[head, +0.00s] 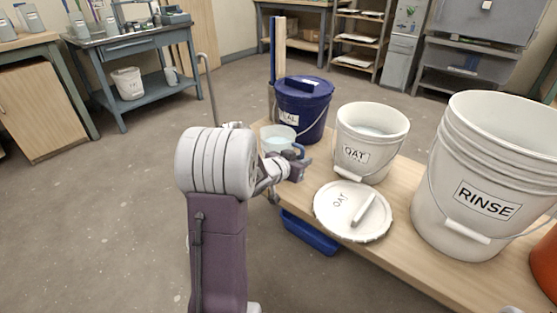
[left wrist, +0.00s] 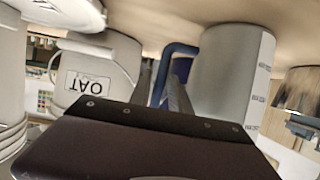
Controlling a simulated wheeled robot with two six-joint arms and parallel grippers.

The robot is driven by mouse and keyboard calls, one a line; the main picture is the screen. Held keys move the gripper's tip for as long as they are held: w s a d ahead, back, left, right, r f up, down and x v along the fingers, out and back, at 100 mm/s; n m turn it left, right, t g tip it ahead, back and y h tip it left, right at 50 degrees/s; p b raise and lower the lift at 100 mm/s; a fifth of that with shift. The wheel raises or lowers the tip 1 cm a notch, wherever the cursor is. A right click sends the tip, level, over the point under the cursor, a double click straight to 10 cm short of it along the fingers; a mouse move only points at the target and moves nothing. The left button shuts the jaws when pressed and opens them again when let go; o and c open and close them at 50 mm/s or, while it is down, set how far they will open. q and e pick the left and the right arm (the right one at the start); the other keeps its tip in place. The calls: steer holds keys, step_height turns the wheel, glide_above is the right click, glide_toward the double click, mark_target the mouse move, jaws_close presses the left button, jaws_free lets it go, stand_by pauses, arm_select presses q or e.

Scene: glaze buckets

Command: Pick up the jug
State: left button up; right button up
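The jug (head: 277,138) is a pale clear cylinder with a blue handle (head: 299,151), standing upright at the near left end of the wooden table. In the left wrist view the jug (left wrist: 232,80) appears upside down as a grey cylinder with printed markings, its blue handle (left wrist: 162,70) on its left. My left gripper (head: 294,172) is at the handle side of the jug. A grey finger (left wrist: 180,97) shows close to the handle. The gripper body hides the lower handle, so I cannot tell whether the fingers are closed on it. My right gripper is out of view.
A blue lidded bucket (head: 303,107) stands behind the jug. The OAT bucket (head: 370,150) and its white lid (head: 345,222) are to the right, with the RINSE bucket (head: 475,190) farther right. A blue tray (head: 310,232) shows beyond the table edge.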

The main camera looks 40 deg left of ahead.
arm_select(q)
jaws_close()
stand_by(1.1)
steer(key=shift+r, duration=0.1)
stand_by(0.4)
